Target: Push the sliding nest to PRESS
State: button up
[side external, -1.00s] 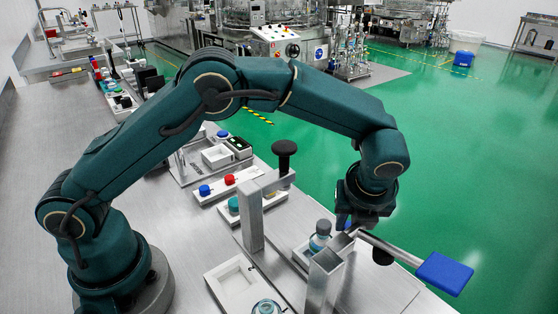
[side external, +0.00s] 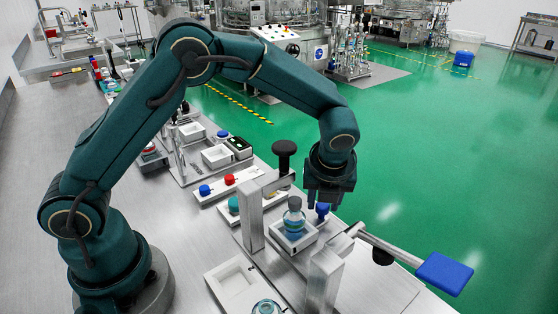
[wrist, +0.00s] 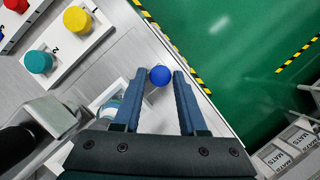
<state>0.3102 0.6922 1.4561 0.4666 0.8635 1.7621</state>
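The sliding nest (side external: 281,246) is a white tray holding an upright, grey-capped bottle (side external: 294,222) with blue contents. It sits beside the metal post (side external: 252,218) of the press, whose arm carries a black knob (side external: 284,147). A blue knob (side external: 322,209) stands at the nest's right side. My gripper (side external: 323,203) is over this knob, pointing down. In the wrist view my gripper's (wrist: 160,73) fingers are apart, with the blue knob (wrist: 160,76) between or just beyond their tips. Contact is unclear. The bottle is partly hidden behind the left finger there. No PRESS marking is readable.
A metal post (side external: 324,278) and a lever with a blue paddle (side external: 444,273) stand to the right. An empty white tray (side external: 236,286) lies at front left. Racks with coloured knobs (side external: 229,180) lie behind. The bench edge and green floor are beyond my gripper.

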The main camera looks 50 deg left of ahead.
jog(key=shift+o, duration=0.9)
jog(key=v, duration=0.5)
